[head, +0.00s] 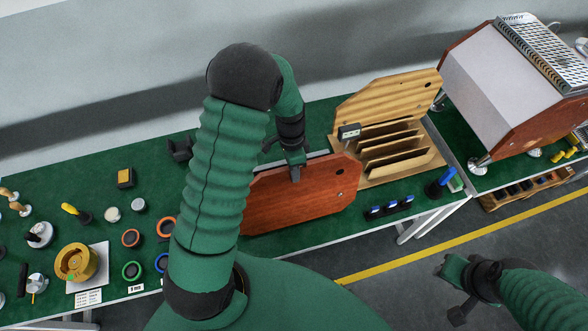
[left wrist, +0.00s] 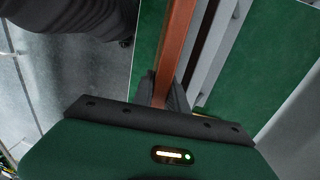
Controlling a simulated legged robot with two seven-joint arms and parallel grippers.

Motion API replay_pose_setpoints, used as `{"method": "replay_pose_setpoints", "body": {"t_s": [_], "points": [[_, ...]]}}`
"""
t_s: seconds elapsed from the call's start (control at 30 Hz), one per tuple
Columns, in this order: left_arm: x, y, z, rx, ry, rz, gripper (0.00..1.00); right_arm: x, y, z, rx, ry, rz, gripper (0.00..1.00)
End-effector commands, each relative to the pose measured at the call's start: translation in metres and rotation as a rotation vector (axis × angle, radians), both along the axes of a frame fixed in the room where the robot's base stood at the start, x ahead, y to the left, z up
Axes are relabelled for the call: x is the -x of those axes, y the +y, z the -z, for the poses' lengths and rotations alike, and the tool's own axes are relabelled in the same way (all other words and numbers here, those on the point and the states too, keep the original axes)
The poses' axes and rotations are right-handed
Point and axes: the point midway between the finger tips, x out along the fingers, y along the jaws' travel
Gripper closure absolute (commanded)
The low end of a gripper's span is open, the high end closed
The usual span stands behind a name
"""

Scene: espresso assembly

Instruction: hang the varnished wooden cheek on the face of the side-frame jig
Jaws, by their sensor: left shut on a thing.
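The varnished wooden cheek (head: 290,201) is a reddish-brown board with cut corners and a small dark hole near its right end. It stands on edge over the green table. My left gripper (head: 295,172) is shut on its top edge. In the left wrist view the cheek (left wrist: 178,45) runs as a thin strip between the fingers (left wrist: 165,93). A grey upright part, apparently the side-frame jig (left wrist: 212,50), is close beside it there. In the head view the cheek mostly hides it; I cannot tell whether they touch. My right gripper (head: 457,290) is over the floor, its opening unclear.
A light wooden slotted rack (head: 400,160) with a pale panel stands right of the cheek. Blue-topped parts (head: 390,208) sit at the front edge. A large machine (head: 510,80) stands far right. Rings, knobs and a brass-coloured part (head: 76,262) lie to the left.

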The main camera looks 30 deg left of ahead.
Motion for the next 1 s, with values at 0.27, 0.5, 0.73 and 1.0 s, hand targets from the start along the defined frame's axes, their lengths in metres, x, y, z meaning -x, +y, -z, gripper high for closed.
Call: {"method": "replay_pose_setpoints", "body": {"t_s": [0.27, 0.5, 0.73, 1.0], "points": [[-0.001, 0.000, -0.002, 0.000, -0.003, 0.000, 1.00, 0.000, 0.000, -0.001, 0.000, 0.000, 0.000, 0.64], [-0.002, 0.001, -0.007, -0.001, -0.002, 0.000, 1.00, 0.000, 0.000, -0.005, 0.000, 0.000, 0.000, 0.64], [-0.003, 0.003, -0.012, -0.002, -0.003, 0.000, 1.00, 0.000, 0.000, -0.008, 0.000, 0.000, 0.000, 0.64], [-0.004, 0.005, -0.018, -0.003, -0.001, 0.001, 1.00, 0.000, 0.000, -0.013, 0.000, 0.000, 0.000, 0.64]]}}
